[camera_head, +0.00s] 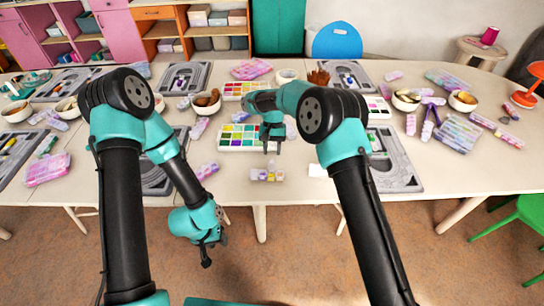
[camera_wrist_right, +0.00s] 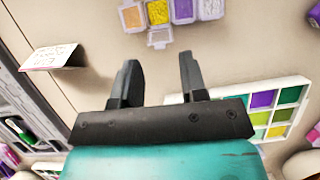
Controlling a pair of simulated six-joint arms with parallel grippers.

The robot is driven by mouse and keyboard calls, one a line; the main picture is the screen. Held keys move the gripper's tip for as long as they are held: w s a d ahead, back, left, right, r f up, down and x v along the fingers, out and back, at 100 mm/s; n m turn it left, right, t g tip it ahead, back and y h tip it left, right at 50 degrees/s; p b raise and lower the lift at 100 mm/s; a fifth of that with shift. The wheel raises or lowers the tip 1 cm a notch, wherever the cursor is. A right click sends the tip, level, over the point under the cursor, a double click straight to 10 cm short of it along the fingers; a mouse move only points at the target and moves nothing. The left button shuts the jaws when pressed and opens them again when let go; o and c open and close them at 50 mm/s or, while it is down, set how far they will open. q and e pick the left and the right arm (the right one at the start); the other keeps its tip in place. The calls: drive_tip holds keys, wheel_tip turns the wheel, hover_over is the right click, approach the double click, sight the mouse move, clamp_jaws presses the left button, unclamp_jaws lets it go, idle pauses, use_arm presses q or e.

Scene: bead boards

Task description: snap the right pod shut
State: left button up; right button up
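A short row of small clear pods with coloured beads (camera_head: 267,175) lies near the front edge of the table. In the right wrist view the row is cut off by the top edge; it shows an orange pod (camera_wrist_right: 132,17), a yellow one (camera_wrist_right: 158,13) and purple ones (camera_wrist_right: 184,10). A clear flap with yellow (camera_wrist_right: 159,37) sticks out beside the yellow pod; which lids are open is hard to tell. My right gripper (camera_head: 272,147) is open and empty, above the table just behind the row. My left gripper (camera_head: 206,258) hangs in front of the table edge, far from the pods.
A white bead palette (camera_head: 238,150) with coloured squares lies behind the row. A folded white card (camera_wrist_right: 52,57) stands to the row's right, and a grey tray (camera_head: 402,175) lies further right.

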sight(272, 166)
drive_tip(key=shift+x, duration=1.6)
clamp_jaws()
